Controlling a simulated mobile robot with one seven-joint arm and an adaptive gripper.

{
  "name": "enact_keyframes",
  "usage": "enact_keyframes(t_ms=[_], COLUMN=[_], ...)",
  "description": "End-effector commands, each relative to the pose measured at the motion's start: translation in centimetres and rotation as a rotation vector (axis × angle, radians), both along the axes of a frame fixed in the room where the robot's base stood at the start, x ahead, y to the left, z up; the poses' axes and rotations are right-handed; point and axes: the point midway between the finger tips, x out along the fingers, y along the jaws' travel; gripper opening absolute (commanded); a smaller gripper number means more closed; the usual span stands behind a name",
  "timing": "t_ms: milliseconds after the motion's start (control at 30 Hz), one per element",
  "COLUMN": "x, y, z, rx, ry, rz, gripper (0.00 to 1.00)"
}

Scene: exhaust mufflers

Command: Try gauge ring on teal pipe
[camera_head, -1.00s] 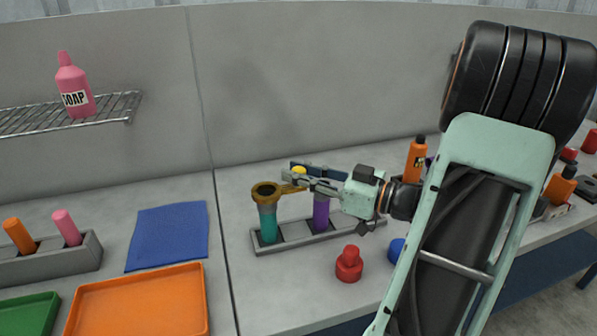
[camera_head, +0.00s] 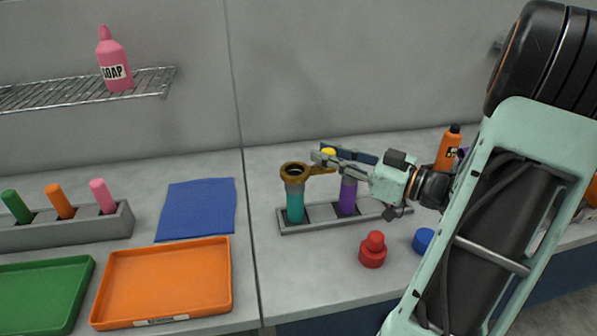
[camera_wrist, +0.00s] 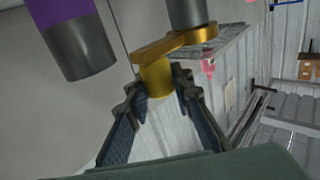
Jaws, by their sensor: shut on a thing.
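The gauge ring (camera_head: 295,171) is brass-coloured, with a flat arm and a yellow grip (camera_head: 328,153). It is at the top end of the teal pipe (camera_head: 295,207), which stands upright in a grey rack (camera_head: 325,225). I cannot tell whether the ring is around the pipe's grey end or resting on its rim. My gripper (camera_head: 322,161) is shut on the gauge ring's grip. The wrist view shows the gold grip (camera_wrist: 157,80) between both fingers and the ring (camera_wrist: 192,36) at a grey pipe end (camera_wrist: 187,12).
A purple pipe (camera_head: 348,198) stands beside the teal one, close under my gripper. A red knobbed part (camera_head: 373,250) and a blue part (camera_head: 423,240) are in front. Left are a blue cloth (camera_head: 197,208), an orange tray (camera_head: 165,280) and a green tray (camera_head: 45,290).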

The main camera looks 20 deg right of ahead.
Motion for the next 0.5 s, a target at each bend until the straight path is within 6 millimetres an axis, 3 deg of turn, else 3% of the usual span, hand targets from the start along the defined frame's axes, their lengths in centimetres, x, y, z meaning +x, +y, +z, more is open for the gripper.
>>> enact_keyframes(t_ms=[500], x=[0.0], y=[0.0], z=[3.0], rx=[0.0], ry=[-0.002], rz=[0.0], gripper=[0.0])
